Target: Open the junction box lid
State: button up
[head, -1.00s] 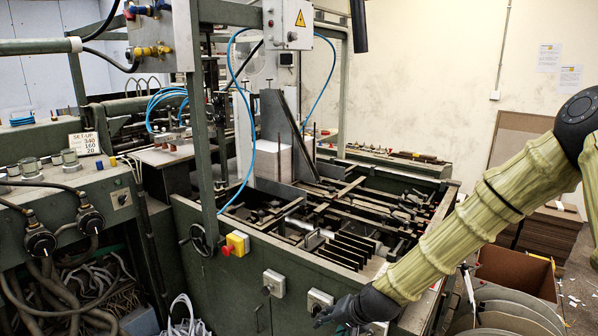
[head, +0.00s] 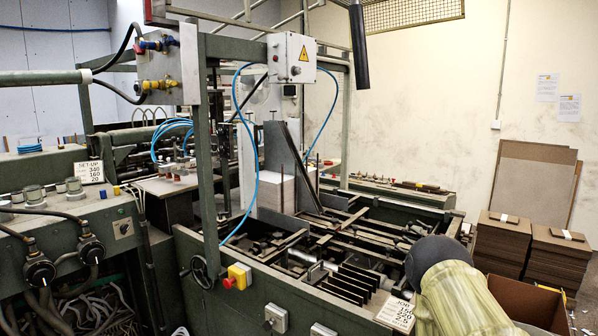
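A pale grey junction box (head: 291,58) with a yellow warning triangle hangs high on the green frame of the machine, in the upper middle of the head view. Its front lid looks shut. A small dark knob or latch shows on the front face, below the triangle. Blue hoses run below and beside the box. My gripper is out of view. Only part of my arm, in a yellow-green sleeve with a dark joint, shows at the lower right, well below and to the right of the box.
The green feeder machine (head: 315,313) fills the middle, with a red and yellow switch (head: 236,276) on its front. A valve panel (head: 163,68) is left of the box. A dark vertical tube (head: 359,45) hangs to its right. Stacked boards (head: 503,245) stand at the right.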

aim_at(301, 50)
jog(key=u, duration=0.05)
jog(key=k, duration=0.6)
jog(key=u, duration=0.3)
jog(key=i, duration=1.5)
jog(key=z, duration=0.4)
